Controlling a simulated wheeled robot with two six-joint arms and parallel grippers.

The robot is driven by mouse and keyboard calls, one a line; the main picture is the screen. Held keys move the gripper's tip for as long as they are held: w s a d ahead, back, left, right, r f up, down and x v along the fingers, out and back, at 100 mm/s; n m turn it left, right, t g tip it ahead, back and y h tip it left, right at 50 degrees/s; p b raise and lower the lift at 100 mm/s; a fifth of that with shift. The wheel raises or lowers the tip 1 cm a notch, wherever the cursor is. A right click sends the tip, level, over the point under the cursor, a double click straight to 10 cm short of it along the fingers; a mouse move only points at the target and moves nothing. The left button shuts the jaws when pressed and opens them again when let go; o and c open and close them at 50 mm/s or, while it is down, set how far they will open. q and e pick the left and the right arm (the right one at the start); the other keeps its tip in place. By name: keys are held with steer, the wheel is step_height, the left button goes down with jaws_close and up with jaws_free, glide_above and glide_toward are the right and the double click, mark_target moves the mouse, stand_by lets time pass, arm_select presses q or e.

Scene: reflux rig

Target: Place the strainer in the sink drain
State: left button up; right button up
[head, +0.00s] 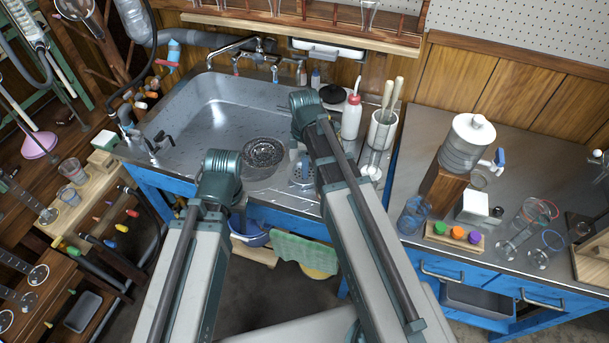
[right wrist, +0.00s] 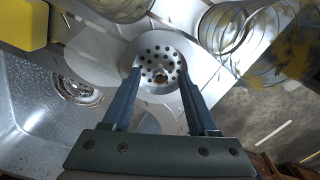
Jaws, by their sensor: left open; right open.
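The strainer is a round metal disc with holes; it lies on the metal counter at the sink's right front edge in the head view (head: 301,171). In the right wrist view the strainer (right wrist: 161,50) lies between and just beyond the fingertips of my right gripper (right wrist: 160,77), which is open and empty. The sink drain (head: 264,152) is a dark round fitting in the basin, left of the strainer; it also shows in the right wrist view (right wrist: 78,92). My left arm reaches to the sink's front edge, left of the drain; its fingers are hard to make out.
The sink basin (head: 205,110) is empty around the drain. A white bottle (head: 351,117) and a holder with tools (head: 382,130) stand right of my right arm. A yellow block (right wrist: 24,24) and glassware (right wrist: 238,35) show near the strainer in the right wrist view.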

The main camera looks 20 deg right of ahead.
jaws_close()
steer(key=shift+r, duration=0.2)
stand_by(0.3)
step_height(320, 180, up, 10)
steer(key=p, duration=1)
